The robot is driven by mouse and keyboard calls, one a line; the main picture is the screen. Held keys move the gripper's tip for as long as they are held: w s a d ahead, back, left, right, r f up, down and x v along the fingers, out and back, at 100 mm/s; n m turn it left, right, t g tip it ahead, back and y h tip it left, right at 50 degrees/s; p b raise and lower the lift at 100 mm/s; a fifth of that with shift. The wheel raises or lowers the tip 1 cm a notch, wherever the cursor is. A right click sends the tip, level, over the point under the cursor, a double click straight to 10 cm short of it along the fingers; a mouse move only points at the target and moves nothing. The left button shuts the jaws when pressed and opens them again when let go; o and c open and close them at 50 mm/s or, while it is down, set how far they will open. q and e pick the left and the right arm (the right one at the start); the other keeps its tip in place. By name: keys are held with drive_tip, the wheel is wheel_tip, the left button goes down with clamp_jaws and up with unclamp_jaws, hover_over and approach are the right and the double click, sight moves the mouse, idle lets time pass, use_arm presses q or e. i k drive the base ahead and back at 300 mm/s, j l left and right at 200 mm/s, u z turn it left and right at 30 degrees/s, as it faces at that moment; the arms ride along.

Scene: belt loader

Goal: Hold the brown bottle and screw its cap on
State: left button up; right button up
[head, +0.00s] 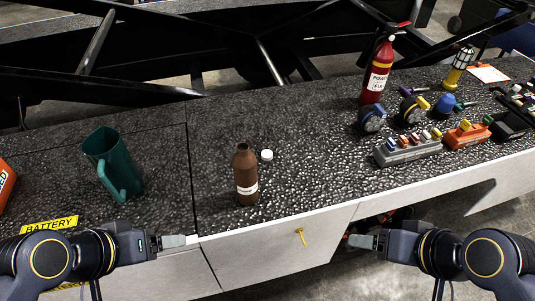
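The brown bottle (246,178) stands upright on the dark speckled worktop, with a white label band low on its body and no cap on its neck. The white cap (267,155) lies on the worktop just right of the bottle's neck in the picture, apart from it. My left gripper (187,240) is at the front edge of the worktop, to the left of and nearer than the bottle. My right gripper (350,241) is in front of the cabinet, to the right of and nearer than the bottle. Both grippers appear empty; finger gaps are too small to tell.
A green jug (112,165) stands at left. A red fire extinguisher (377,74), a yellow lantern-like item (458,68), tape measures (372,120) and a grey organizer (407,150) crowd the right. The worktop (310,145) around the bottle is clear. Black beams run behind.

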sight(244, 162)
drive_tip(key=i+j+u, duration=0.1)
drive_tip(key=u, duration=0.25)
drive_tip(key=i+j+u, duration=0.1)
drive_tip(key=u, duration=0.25)
drive_tip(key=i+j+u, duration=0.1)
drive_tip(key=u, duration=0.3)
